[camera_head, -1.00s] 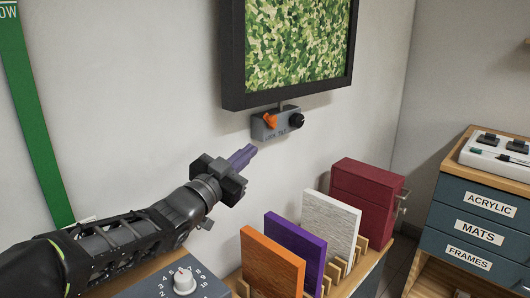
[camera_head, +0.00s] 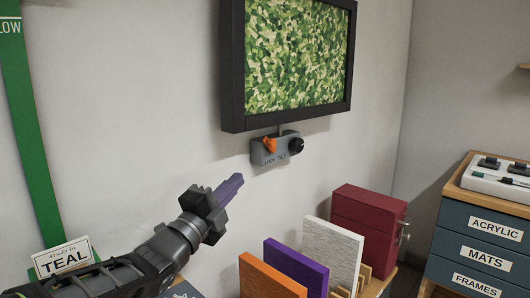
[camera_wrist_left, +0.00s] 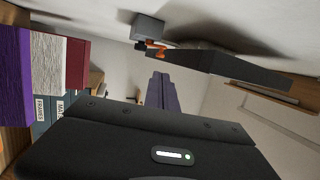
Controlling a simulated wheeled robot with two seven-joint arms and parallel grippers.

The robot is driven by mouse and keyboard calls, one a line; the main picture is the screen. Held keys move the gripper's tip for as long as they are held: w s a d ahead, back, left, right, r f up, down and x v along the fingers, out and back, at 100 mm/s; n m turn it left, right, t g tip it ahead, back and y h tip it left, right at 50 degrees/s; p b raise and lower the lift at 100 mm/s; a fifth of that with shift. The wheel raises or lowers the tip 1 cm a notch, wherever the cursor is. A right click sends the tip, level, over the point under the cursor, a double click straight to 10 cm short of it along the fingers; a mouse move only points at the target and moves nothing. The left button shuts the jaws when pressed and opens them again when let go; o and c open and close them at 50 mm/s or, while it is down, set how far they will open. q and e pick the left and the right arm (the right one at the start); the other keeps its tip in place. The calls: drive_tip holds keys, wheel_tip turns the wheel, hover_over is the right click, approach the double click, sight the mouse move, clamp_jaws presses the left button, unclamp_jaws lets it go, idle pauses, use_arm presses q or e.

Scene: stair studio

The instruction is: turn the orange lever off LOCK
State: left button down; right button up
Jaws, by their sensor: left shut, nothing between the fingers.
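The orange lever (camera_head: 269,145) sits on a small grey wall box (camera_head: 262,157) below the framed camouflage picture. It stands above the word LOCK, tilted, with a black knob (camera_head: 296,146) to its right above TILT. My left gripper (camera_head: 236,180) has purple fingers, shut and empty, below and left of the box, apart from it. In the left wrist view the fingers (camera_wrist_left: 161,80) point toward the grey box (camera_wrist_left: 148,28) and the orange lever (camera_wrist_left: 155,48), with a gap between. My right gripper is not in view.
The framed camouflage picture (camera_head: 292,55) hangs just above the box. Below stand orange (camera_head: 270,278), purple (camera_head: 297,268) and white (camera_head: 332,252) panels and a dark red case (camera_head: 366,225). A TEAL sign (camera_head: 63,257) is at lower left. The wall around the box is bare.

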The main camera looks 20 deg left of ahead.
sight(271, 145)
use_arm(q)
drive_tip(key=shift+w, duration=0.15)
drive_tip(key=p+x, duration=0.1)
drive_tip(key=x, duration=1.2)
drive_tip(key=shift+w, duration=0.4)
drive_tip(key=shift+d, duration=0.1)
drive_tip(key=r+b, duration=0.1)
drive_tip(key=w+r+b, duration=0.1)
drive_tip(key=shift+d+r, duration=0.15)
drive_tip(key=shift+r, duration=0.1)
